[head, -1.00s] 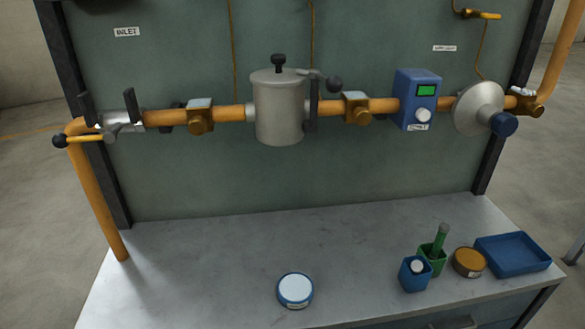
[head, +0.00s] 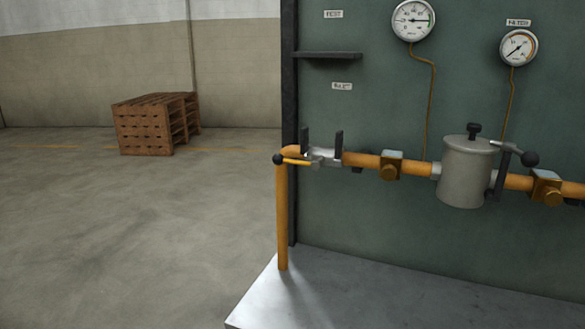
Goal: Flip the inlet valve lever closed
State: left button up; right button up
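The inlet valve (head: 323,156) sits at the left end of the yellow pipe run, beside the pipe's bend. Its lever (head: 296,161) is yellow with a black ball knob (head: 278,159) and points left, roughly along the pipe. Two dark upright plates (head: 339,144) stand at the valve. Neither of my grippers shows in the head view.
Two gauges (head: 413,20) (head: 518,48) hang above. A small shelf (head: 328,54) juts out at upper left. The bench top (head: 330,295) is bare here. Pallets (head: 156,123) stand far back.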

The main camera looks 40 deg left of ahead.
aim_at(278, 159)
jog(key=i+l, duration=0.1)
jog(key=l, duration=0.15)
jog(key=i+l, duration=0.15)
jog(key=l+u, duration=0.1)
jog(key=u, duration=1.55)
jog(key=l+z, duration=0.2)
jog(key=z, duration=0.2)
jog(key=l+z, duration=0.15)
jog(key=z, duration=0.3)
